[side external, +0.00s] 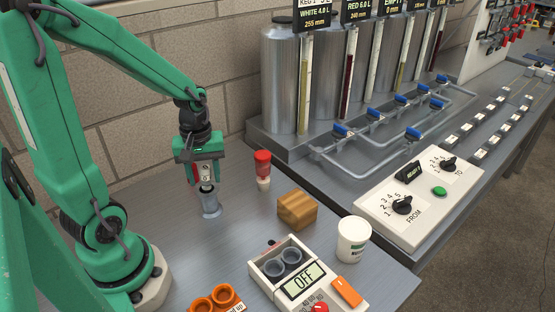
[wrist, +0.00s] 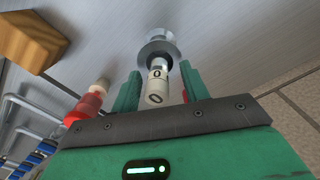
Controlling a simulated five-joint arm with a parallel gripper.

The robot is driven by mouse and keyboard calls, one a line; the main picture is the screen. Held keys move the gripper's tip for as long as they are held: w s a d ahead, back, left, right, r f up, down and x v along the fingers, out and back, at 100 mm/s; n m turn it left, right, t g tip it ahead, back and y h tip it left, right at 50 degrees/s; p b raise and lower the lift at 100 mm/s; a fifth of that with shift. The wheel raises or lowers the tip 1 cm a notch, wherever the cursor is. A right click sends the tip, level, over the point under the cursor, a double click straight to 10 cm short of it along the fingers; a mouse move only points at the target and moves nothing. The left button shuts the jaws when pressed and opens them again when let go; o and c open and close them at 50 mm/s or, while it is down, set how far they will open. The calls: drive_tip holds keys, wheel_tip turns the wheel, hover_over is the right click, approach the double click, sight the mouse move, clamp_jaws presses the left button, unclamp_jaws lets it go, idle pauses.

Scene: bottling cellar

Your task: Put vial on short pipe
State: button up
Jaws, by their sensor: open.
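My gripper (side external: 207,184) points down over the bench, its fingers open and apart. In the wrist view, a white cylinder (wrist: 156,90) marked with "0", which looks like the vial, is between the fingertips (wrist: 160,73). Its far end meets a grey, shiny flanged piece (side external: 211,208), which looks like the short pipe and stands on the bench; its round rim also shows in the wrist view (wrist: 158,48). I cannot tell how deep the cylinder sits on or in it. A little red shows beside one finger.
A red-topped bottle (side external: 262,167) and a wooden block (side external: 297,210) stand to the right. Steel tanks (side external: 281,75) stand behind.

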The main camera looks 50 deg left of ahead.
sight(203, 169)
wheel_tip(203, 169, up, 12)
idle(0.6)
drive_tip(key=shift+d, duration=0.1)
idle(0.4)
drive_tip(key=s+d+r+m+t, duration=0.2)
drive_tip(key=d+m+t, duration=0.3)
drive_tip(key=d+m, duration=0.4)
drive_tip(key=r+m, duration=0.1)
drive_tip(key=m, duration=0.2)
drive_tip(key=shift+s+m+t, duration=0.3)
